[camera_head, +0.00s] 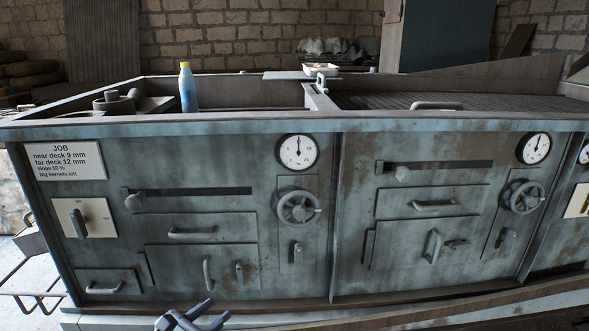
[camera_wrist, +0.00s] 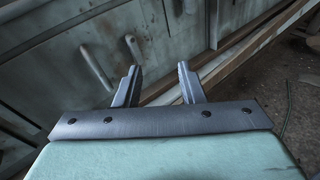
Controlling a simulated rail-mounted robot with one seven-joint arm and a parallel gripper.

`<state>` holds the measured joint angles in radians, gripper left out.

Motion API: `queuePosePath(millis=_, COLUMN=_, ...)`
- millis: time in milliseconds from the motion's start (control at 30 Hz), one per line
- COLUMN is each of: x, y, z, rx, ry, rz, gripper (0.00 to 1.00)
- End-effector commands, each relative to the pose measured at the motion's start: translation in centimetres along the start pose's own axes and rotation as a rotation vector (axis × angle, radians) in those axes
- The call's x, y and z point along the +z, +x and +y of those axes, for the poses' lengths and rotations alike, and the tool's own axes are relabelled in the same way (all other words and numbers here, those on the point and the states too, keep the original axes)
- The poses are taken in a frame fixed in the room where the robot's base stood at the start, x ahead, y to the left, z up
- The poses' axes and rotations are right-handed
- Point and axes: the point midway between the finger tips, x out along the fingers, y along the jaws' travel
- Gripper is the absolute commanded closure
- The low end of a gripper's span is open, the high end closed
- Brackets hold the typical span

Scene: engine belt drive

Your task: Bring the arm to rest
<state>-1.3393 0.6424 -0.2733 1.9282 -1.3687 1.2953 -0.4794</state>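My gripper (camera_head: 217,308) shows at the bottom edge of the head view, in front of the lower left part of the grey machine cabinet (camera_head: 250,220). In the wrist view my gripper (camera_wrist: 159,70) has its two fingers apart with nothing between them. It is open and empty. Beyond the fingers the wrist view shows the cabinet's front panels (camera_wrist: 60,75). The rest of my arm is out of the head view.
The cabinet front carries handles, a left handwheel (camera_head: 299,207), a right handwheel (camera_head: 522,196) and dials.

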Motion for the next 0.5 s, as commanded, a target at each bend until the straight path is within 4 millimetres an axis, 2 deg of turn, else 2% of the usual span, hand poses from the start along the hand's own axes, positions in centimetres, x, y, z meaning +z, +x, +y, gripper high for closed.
queuePosePath(millis=33, x=3.7, y=2.2, z=-2.6, rx=-0.109, ry=0.075, rz=0.052, gripper=0.64)
queuePosePath(millis=133, x=7.8, y=5.2, z=-8.6, rx=-0.335, ry=0.243, rz=0.16, gripper=0.64)
queuePosePath(millis=233, x=11.9, y=6.6, z=-15.2, rx=-0.576, ry=0.451, rz=0.257, gripper=0.64)
queuePosePath(millis=333, x=15.9, y=6.2, z=-21.7, rx=-0.836, ry=0.71, rz=0.339, gripper=0.64)
queuePosePath(millis=400, x=18.4, y=5.0, z=-25.6, rx=-1.011, ry=0.908, rz=0.377, gripper=0.64)
queuePosePath(millis=500, x=21.7, y=2.3, z=-29.8, rx=-1.241, ry=1.203, rz=0.405, gripper=0.64)
